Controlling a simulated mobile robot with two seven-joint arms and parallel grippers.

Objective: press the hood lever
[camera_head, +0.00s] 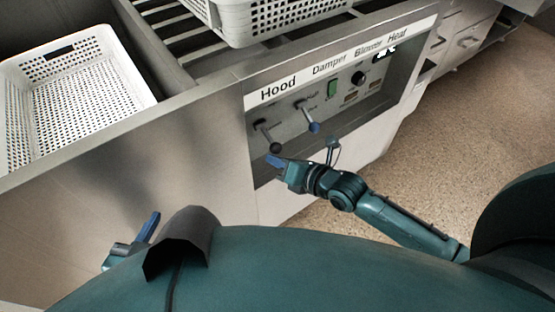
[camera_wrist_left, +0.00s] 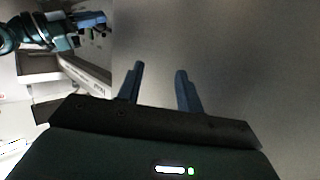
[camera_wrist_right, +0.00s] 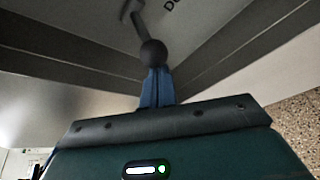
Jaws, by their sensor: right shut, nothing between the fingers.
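The hood lever (camera_head: 268,137) is a short metal rod with a dark ball knob, under the "Hood" label on the recessed control panel. My right gripper (camera_head: 274,161) is shut and empty, just below that knob. In the right wrist view the ball knob (camera_wrist_right: 153,53) sits right at the tips of the shut blue fingers (camera_wrist_right: 156,84); I cannot tell whether they touch. My left gripper (camera_head: 148,226) is low at the left, away from the panel. In the left wrist view its two fingers (camera_wrist_left: 160,88) are apart with nothing between them.
A second lever with a blue knob (camera_head: 314,127) stands just right of the hood lever. A green switch (camera_head: 332,88) and a black knob (camera_head: 358,78) are further right. White perforated baskets stand at left (camera_head: 122,62) and top (camera_head: 283,30). The floor at right is clear.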

